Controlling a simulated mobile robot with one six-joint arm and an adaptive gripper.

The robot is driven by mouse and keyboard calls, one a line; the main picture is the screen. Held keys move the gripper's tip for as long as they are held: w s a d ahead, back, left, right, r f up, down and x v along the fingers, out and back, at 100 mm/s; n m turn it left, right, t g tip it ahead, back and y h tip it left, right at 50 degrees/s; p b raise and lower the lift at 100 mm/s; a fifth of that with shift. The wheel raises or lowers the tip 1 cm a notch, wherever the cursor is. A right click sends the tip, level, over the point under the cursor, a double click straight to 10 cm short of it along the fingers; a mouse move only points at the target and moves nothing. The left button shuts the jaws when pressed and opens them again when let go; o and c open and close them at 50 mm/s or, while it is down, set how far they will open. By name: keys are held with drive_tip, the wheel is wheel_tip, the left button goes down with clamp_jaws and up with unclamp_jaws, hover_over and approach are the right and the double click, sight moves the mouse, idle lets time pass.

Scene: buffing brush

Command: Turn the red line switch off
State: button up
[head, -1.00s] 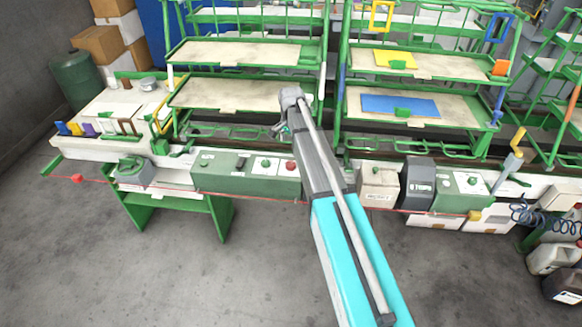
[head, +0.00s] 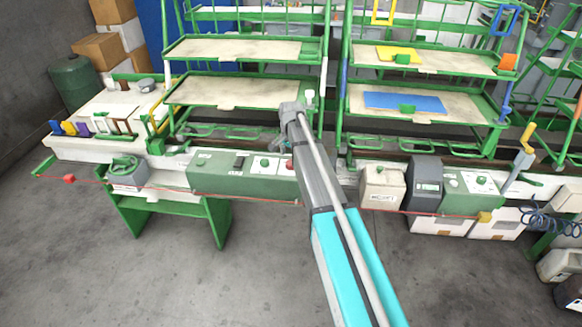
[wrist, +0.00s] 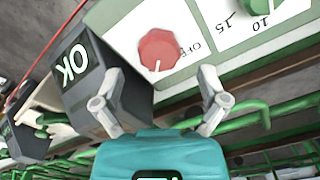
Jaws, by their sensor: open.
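The red switch (wrist: 158,48) is a round red knob on a white panel, with the word OFF beside it in the wrist view. In the head view the red knob (head: 289,165) sits at the right end of a green control box (head: 228,181), partly behind my arm. My gripper (wrist: 160,88) is open and empty, its two fingers spread below the knob in the wrist picture and apart from it. In the head view my gripper (head: 283,136) is above and behind the control box; its fingers are hard to make out.
A dark box marked OK (wrist: 88,75) stands right beside the red knob, close to one finger. Green rails (wrist: 270,120) run behind the panel. A red cord (head: 240,198) runs along the bench front. A beige box (head: 383,187) stands right of my arm.

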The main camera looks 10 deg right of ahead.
sight(291, 163)
drive_tip(key=shift+f+b, duration=1.15)
drive_tip(key=shift+f, duration=0.35)
drive_tip(key=c, duration=1.1)
drive_tip(key=shift+c, duration=0.2)
